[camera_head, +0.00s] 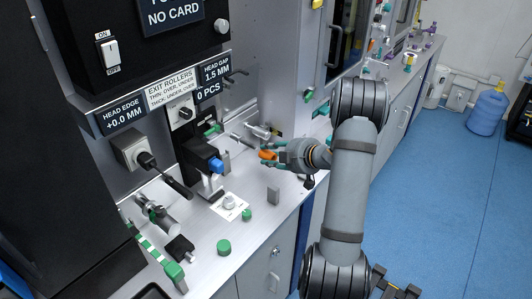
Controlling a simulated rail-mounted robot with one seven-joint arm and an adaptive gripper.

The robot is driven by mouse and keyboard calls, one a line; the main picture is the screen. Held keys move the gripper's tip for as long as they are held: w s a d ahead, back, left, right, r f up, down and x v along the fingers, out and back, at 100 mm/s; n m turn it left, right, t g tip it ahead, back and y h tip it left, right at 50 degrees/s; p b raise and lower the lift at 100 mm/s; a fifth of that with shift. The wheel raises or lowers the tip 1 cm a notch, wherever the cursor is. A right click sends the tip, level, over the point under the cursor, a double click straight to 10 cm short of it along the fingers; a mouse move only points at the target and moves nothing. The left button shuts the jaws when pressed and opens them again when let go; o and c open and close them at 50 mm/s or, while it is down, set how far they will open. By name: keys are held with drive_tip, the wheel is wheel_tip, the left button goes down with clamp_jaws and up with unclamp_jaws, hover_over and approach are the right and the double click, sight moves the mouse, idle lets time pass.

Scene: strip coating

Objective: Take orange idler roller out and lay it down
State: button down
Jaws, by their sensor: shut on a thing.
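The orange idler roller (266,155) is a small orange piece between the fingertips of my gripper (269,153). My gripper is shut on it, reaching in from the right and holding it over the bench, just right of the coating machine. The fingers hide part of the roller. The grey metal bench top (262,203) lies below and in front. I cannot tell how far the roller is above it.
A blue-ended part (216,165) of the machine stands left of my gripper.

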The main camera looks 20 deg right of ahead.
drive_tip(key=shift+s+d+r, duration=0.1)
idle(0.3)
drive_tip(key=shift+s+d, duration=0.15)
drive_tip(key=shift+s, duration=0.05)
drive_tip(key=s+d, duration=0.9)
drive_tip(key=s, duration=0.4)
drive_tip(key=shift+d+p, duration=0.25)
drive_tip(key=shift+p, duration=0.1)
drive_tip(key=shift+w, duration=0.1)
